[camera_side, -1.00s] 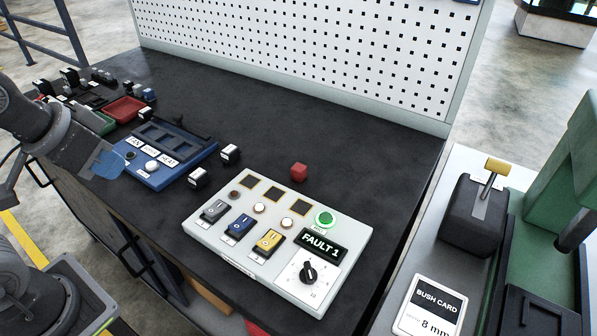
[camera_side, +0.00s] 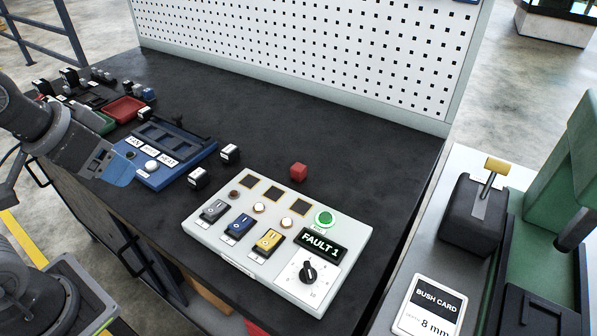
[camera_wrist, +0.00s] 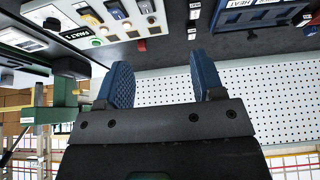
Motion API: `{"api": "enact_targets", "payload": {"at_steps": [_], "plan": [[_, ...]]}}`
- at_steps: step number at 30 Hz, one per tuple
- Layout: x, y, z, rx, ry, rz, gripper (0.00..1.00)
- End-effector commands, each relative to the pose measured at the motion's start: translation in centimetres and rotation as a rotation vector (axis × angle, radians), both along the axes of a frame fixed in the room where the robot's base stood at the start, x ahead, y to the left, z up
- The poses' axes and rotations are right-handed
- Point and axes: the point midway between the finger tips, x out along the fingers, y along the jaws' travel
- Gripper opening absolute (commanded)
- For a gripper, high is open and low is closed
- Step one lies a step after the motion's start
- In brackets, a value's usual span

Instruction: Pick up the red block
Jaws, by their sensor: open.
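The red block (camera_side: 298,172) is a small cube on the dark bench top, just behind the white control panel. It also shows small in the wrist view (camera_wrist: 142,45), beyond my fingers. My gripper (camera_side: 122,170) is at the left in the side view, near the blue tray and far from the block. In the wrist view my gripper (camera_wrist: 163,78) has its two blue fingers apart with nothing between them.
The white control panel (camera_side: 222,253) with switches and a FAULT 1 display lies in front of the block. Small black-and-white parts (camera_side: 229,154) and a blue tray (camera_side: 205,152) sit left. A pegboard (camera_side: 300,50) stands behind. Bench around the block's back is clear.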

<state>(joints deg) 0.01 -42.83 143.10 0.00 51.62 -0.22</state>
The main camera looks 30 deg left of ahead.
Motion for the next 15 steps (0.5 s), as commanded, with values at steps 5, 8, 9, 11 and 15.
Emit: {"api": "enact_targets", "payload": {"at_steps": [5,8,9,11,15], "plan": [[2.3,-0.3,1.6,-0.051,0.036,0.087,0.62],[5.3,-0.8,3.1,-0.113,0.080,0.204,0.62],[6.7,-1.1,3.6,-0.138,0.101,0.258,0.62],[9.0,-1.5,4.2,-0.175,0.130,0.343,0.62],[14.2,-2.7,4.7,-0.249,0.197,0.546,0.62]]}}
